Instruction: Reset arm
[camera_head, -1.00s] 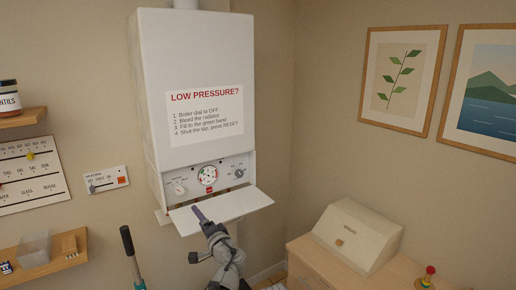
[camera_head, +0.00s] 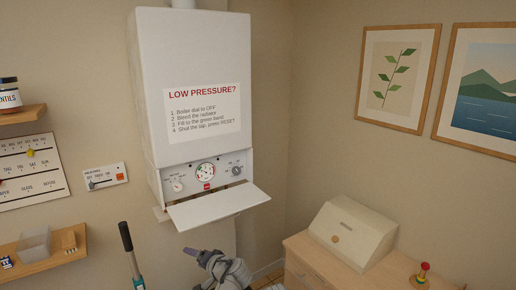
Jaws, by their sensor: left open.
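My left gripper (camera_head: 188,253) is low in the head view, below the boiler's open flap, with its fingers pointing left. It is open and I see nothing held in it. It is apart from the white boiler (camera_head: 195,60) on the wall. The boiler's control panel (camera_head: 222,181) shows a dial on the left, a round gauge in the middle and a knob on the right. The flap (camera_head: 218,207) hangs open below the panel. My right gripper is not in view.
A dark-handled tool (camera_head: 126,237) stands left of my gripper. A wooden cabinet (camera_head: 310,262) with a cream box (camera_head: 350,235) on it stands at right. A shelf (camera_head: 45,257) and a small wall control (camera_head: 105,176) are at left. The space before the flap is clear.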

